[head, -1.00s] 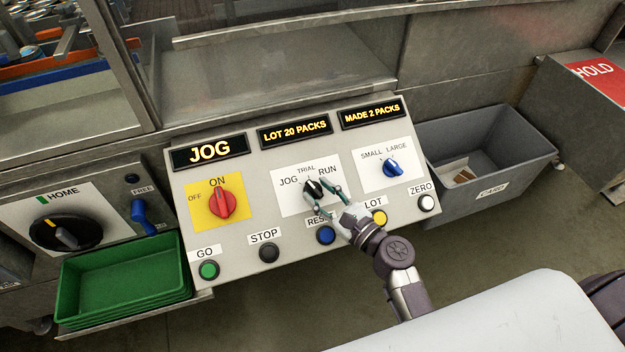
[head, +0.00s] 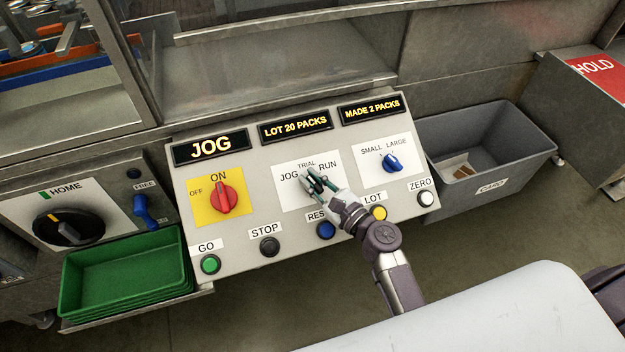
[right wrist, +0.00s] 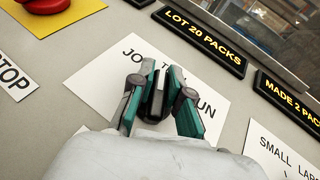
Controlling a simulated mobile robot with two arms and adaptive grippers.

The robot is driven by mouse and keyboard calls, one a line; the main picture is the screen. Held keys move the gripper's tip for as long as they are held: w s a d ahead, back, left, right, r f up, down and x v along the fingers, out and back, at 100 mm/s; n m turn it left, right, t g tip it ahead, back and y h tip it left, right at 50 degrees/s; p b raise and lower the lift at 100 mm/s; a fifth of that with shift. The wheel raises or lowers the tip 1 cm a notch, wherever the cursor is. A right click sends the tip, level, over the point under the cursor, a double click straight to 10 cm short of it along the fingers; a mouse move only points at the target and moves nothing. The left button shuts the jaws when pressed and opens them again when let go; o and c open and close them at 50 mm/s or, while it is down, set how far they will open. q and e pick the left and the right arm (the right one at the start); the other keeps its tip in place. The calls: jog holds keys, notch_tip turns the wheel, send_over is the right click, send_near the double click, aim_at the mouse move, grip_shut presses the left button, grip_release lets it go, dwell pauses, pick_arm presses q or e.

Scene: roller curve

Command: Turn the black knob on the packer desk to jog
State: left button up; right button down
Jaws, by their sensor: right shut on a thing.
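The black knob (right wrist: 154,107) sits on a white plate (head: 291,201) marked JOG, TRIAL and RUN on the packer desk (head: 290,235). My right gripper (head: 316,180) is at the knob, with a teal-lined finger on each side of it. In the right wrist view my right gripper (right wrist: 160,95) is shut on the knob. The fingers cover much of the knob, so I cannot tell which word it points to. The left display (head: 210,147) reads JOG. My left gripper is not in view.
A red OFF/ON switch (head: 223,198) is left of the knob, and a blue SMALL/LARGE knob (head: 392,162) is right of it. Push buttons line the front, including the blue one (head: 326,230). A grey bin (head: 480,110) stands right, green trays (head: 125,275) left.

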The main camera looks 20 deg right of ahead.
jog(key=n+g+y, duration=0.2)
jog(key=n, duration=0.1)
jog(key=shift+s+f, duration=0.1)
jog(key=shift+f, duration=0.1)
jog(key=shift+s+a+f+n+g+y, duration=0.1)
jog(key=shift+n+g+y, duration=0.7)
jog(key=shift+n+g, duration=0.25)
jog(key=c, duration=1.1)
grip_release()
jog(key=v, duration=1.2)
jog(key=shift+f, duration=0.1)
